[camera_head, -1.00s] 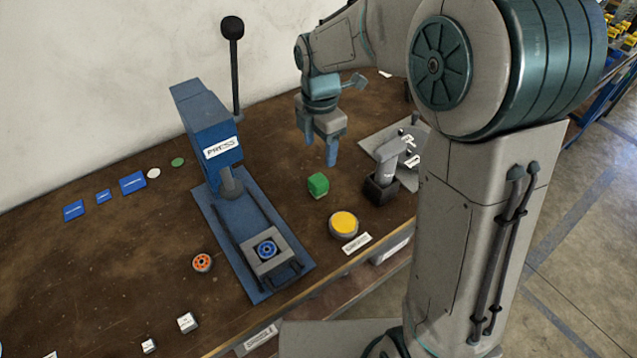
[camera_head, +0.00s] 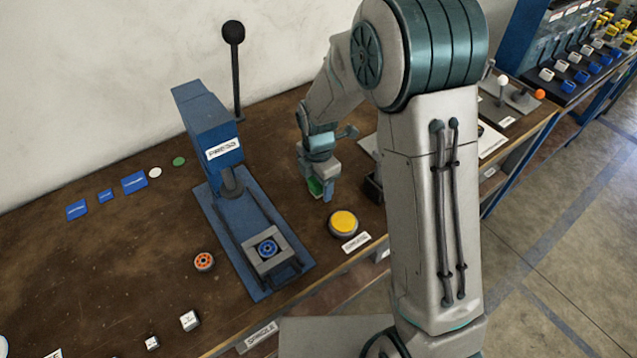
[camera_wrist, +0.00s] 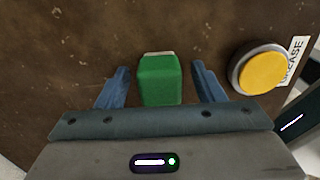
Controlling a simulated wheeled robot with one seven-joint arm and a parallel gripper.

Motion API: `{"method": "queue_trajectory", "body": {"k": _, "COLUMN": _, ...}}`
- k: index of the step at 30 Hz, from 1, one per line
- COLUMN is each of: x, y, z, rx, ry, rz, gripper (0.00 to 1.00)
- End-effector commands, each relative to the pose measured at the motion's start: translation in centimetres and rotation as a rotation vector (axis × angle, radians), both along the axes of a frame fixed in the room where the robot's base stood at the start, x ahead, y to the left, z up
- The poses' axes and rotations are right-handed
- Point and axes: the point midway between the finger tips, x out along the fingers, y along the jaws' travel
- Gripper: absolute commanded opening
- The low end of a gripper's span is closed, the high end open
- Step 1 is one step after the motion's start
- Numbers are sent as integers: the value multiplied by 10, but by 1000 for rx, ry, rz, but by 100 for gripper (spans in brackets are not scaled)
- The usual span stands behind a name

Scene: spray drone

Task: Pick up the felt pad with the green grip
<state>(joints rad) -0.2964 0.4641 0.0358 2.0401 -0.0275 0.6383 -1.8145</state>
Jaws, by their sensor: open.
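The felt pad's green grip (camera_wrist: 160,80) is a green block standing on the brown bench. A thin pale edge shows along its far side in the wrist view. In the head view the green grip (camera_head: 316,187) is partly hidden by my gripper (camera_head: 322,190). In the wrist view my gripper (camera_wrist: 160,88) is open, with one blue finger on each side of the green grip. A gap shows between each finger and the block, so they look apart. The felt under the grip is mostly hidden.
A round yellow button (camera_head: 343,223) with a grey rim is close to the right of the grip. The blue press (camera_head: 208,135) stands to the left, with its lever upright. A dark holder (camera_head: 373,187) is just right of my gripper.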

Motion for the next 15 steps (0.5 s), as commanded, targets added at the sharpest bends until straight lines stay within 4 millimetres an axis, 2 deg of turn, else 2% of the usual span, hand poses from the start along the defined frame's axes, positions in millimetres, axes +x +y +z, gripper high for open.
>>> {"method": "queue_trajectory", "body": {"k": 5, "x": 0, "y": 0, "z": -1, "rx": 1, "ry": -1, "rz": 0, "gripper": 62}}
{"method": "queue_trajectory", "body": {"k": 6, "x": 0, "y": 0, "z": -1, "rx": 1, "ry": -1, "rz": 0, "gripper": 59}}
{"method": "queue_trajectory", "body": {"k": 11, "x": 0, "y": 0, "z": -1, "rx": 1, "ry": -1, "rz": 0, "gripper": 15}}
{"method": "queue_trajectory", "body": {"k": 15, "x": 0, "y": 0, "z": 0, "rx": 1, "ry": -1, "rz": 0, "gripper": 13}}
